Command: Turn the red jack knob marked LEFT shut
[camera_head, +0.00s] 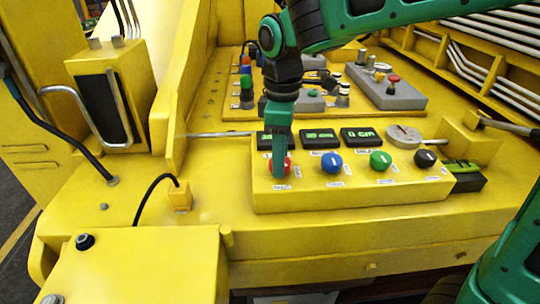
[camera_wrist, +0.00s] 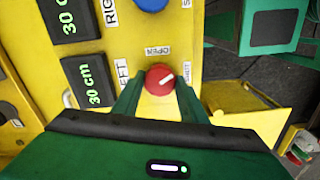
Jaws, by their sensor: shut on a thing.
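The red knob (camera_head: 287,165) is at the left end of the knob row on the yellow control box (camera_head: 350,195). My gripper (camera_head: 280,168) reaches down onto it and hides part of it. In the wrist view the red knob (camera_wrist: 157,79) sits between the two green fingers of my gripper (camera_wrist: 160,90), shut on it. The label LEFT stands at its left, OPEN above it and SHUT at its right. The white mark on the knob points right and slightly up, towards the SHUT side. The display beside LEFT (camera_wrist: 90,82) reads 30 cm.
Blue (camera_head: 331,163), green (camera_head: 380,160) and black (camera_head: 425,158) knobs follow to the right. Displays and a round gauge (camera_head: 403,136) stand behind them. A black cable (camera_head: 150,188) rises at the left. Grey control boxes (camera_head: 385,90) lie farther back.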

